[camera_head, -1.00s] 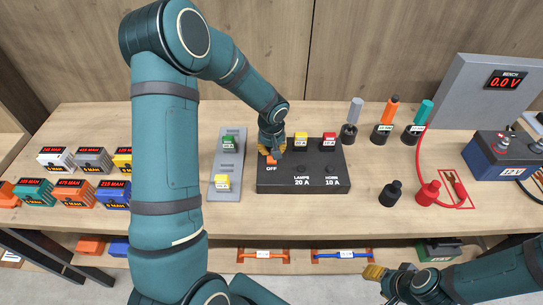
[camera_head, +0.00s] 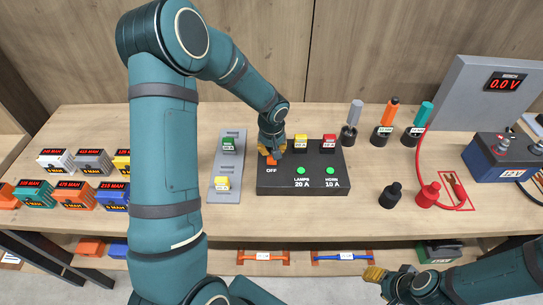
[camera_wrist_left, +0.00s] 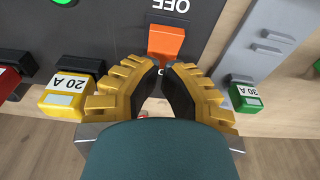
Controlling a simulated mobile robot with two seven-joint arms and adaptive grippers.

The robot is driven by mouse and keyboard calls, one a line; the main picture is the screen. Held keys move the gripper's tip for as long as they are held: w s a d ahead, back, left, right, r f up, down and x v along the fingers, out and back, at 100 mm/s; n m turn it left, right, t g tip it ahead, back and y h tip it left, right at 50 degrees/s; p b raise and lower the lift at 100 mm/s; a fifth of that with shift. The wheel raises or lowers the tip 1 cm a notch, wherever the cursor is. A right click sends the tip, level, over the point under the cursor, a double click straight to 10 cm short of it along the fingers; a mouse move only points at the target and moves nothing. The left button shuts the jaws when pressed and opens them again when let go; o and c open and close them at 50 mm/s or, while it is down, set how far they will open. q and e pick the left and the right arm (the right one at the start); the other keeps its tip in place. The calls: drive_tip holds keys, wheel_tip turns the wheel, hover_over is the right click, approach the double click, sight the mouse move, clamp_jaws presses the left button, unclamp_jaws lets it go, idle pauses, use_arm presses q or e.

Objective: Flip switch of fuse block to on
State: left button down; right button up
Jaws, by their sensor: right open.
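The black fuse block (camera_head: 330,179) lies on the workbench. Its orange rocker switch (camera_head: 271,162) is at its left end, above the OFF label, and shows as an orange block in the left wrist view (camera_wrist_left: 166,42). My left gripper (camera_head: 271,150) is right at the switch and partly covers it. Its yellow fingertips lie close together beside the switch, with a narrow gap visible; contact is unclear. Two indicators, lamps (camera_head: 301,170) and horn (camera_head: 330,170), glow green. My right gripper (camera_head: 388,277) is open and empty below the bench's front edge.
Yellow (camera_head: 301,140) and red (camera_head: 329,143) fuses sit in the block. A grey fuse holder (camera_head: 228,180) stands to its left, screwdrivers (camera_head: 390,113) to its right. A battery (camera_head: 503,157) and bench meter (camera_head: 505,80) are far right. My left arm crosses the left side.

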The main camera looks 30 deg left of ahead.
use_arm(q)
drive_tip(key=shift+s+d+r+p, duration=0.15)
drive_tip(key=shift+r+p, duration=0.25)
drive_tip(key=shift+r, duration=0.5)
drive_tip(key=shift+s+r+p, duration=0.15)
drive_tip(key=shift+r+p, duration=0.25)
drive_tip(key=shift+r, duration=0.55)
drive_tip(key=shift+s+d+r+p, duration=0.15)
drive_tip(key=shift+r+p, duration=0.25)
drive_tip(key=shift+r, duration=0.5)
drive_tip(key=shift+a, duration=0.1)
